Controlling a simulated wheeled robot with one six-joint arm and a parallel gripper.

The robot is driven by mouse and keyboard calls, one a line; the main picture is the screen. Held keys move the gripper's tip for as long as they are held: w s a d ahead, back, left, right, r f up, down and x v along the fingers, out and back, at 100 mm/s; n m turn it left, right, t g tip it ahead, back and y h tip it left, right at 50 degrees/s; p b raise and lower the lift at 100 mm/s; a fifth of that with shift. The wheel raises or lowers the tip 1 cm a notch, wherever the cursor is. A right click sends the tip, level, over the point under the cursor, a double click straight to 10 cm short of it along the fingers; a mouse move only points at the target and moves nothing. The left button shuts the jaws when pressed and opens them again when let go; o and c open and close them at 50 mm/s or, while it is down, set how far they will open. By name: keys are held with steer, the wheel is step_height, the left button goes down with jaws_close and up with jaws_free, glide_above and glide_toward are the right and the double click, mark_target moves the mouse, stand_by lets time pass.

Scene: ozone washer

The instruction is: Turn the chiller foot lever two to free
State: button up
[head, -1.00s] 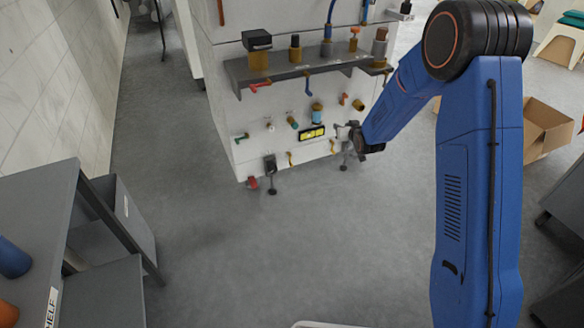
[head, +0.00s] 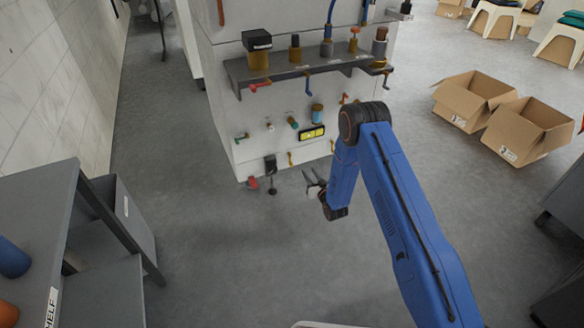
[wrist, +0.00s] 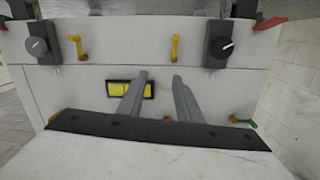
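The chiller front is a white panel (head: 225,155) with several small levers and knobs. Low on it, a dark block with a black round-ended foot lever (head: 271,166) shows left of my gripper (head: 314,183). In the wrist view, which looks upside down, two dark blocks with knobs appear, one at the left (wrist: 38,45) and one at the right (wrist: 221,45). Two yellow levers (wrist: 78,46) (wrist: 175,47) hang between them. I cannot read which is lever two. My gripper's fingers (wrist: 158,95) are apart and empty, in front of the low panel. My arm hides the panel's lower right.
A shelf (head: 235,72) with several fittings juts from the panel above. A red part (head: 252,182) sits at the lower left corner. Grey shelving (head: 55,195) stands at the left. Open cardboard boxes (head: 525,130) lie at the right. The floor in front is clear.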

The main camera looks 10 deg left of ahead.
steer(key=y, duration=0.1)
glide_toward(292, 165)
steer(key=shift+t, duration=0.3)
steer(key=x, duration=0.3)
steer(key=f+x, duration=0.1)
steer(key=x, duration=0.6)
steer(key=shift+f, duration=0.15)
steer(key=shift+c, duration=0.6)
jaws_close()
